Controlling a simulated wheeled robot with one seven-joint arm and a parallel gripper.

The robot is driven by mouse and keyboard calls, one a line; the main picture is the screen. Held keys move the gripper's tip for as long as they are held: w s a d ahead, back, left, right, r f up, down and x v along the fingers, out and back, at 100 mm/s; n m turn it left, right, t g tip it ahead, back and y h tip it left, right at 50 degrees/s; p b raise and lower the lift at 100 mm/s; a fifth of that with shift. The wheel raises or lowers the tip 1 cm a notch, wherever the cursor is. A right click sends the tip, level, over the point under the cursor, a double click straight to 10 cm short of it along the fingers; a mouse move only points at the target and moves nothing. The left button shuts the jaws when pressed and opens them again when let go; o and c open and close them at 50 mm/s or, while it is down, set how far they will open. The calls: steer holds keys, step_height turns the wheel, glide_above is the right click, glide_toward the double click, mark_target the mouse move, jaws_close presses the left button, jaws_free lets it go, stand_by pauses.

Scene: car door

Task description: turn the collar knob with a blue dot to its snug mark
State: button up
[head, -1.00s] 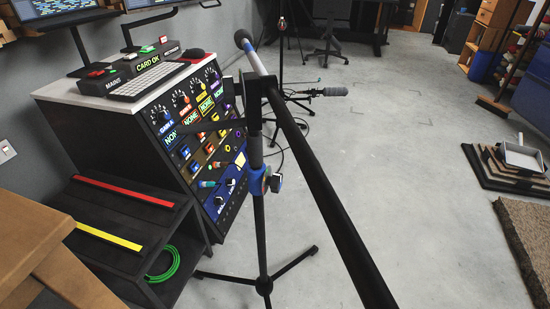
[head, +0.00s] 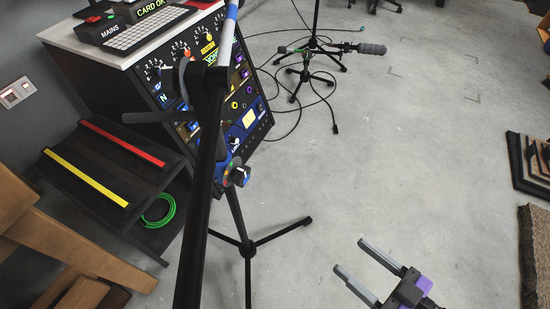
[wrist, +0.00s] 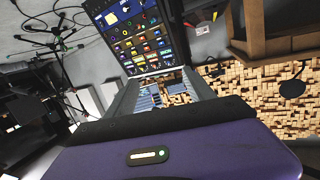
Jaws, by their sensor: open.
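The collar knob (head: 240,177) is a small dark and pale knob with some blue on it. It sticks out to the right of a blue collar (head: 224,163) on the upright of a black tripod microphone stand (head: 237,212). The dot and any snug mark are too small to read. My gripper (head: 350,256) is purple and black with two grey fingers. It is open and empty, low in the head view, right of the knob and apart from it. Its purple body fills the bottom of the wrist view, where I cannot make out the knob.
A rack of coloured knobs (head: 243,118) stands close behind the stand and also shows in the wrist view (wrist: 132,35). The stand's long boom (head: 205,190) slants across the front. A second microphone (head: 371,48) and cables lie behind. The floor (head: 400,160) right of the stand is clear.

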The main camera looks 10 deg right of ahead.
steer(key=w+a+r+n+y+p, duration=0.1)
steer(key=w+a+r+y+p, duration=0.15)
steer(key=w, duration=0.35)
steer(key=g+y+p, duration=0.3)
steer(key=p, duration=0.2)
glide_toward(246, 179)
steer(key=x, duration=0.2)
steer(key=shift+n, duration=0.3)
steer(key=b+x, duration=0.1)
steer(key=x, duration=0.7)
steer(key=shift+w+a+r, duration=0.1)
steer(key=shift+a+r, duration=0.05)
steer(key=shift+a, duration=0.05)
steer(key=shift+c, duration=0.2)
jaws_close()
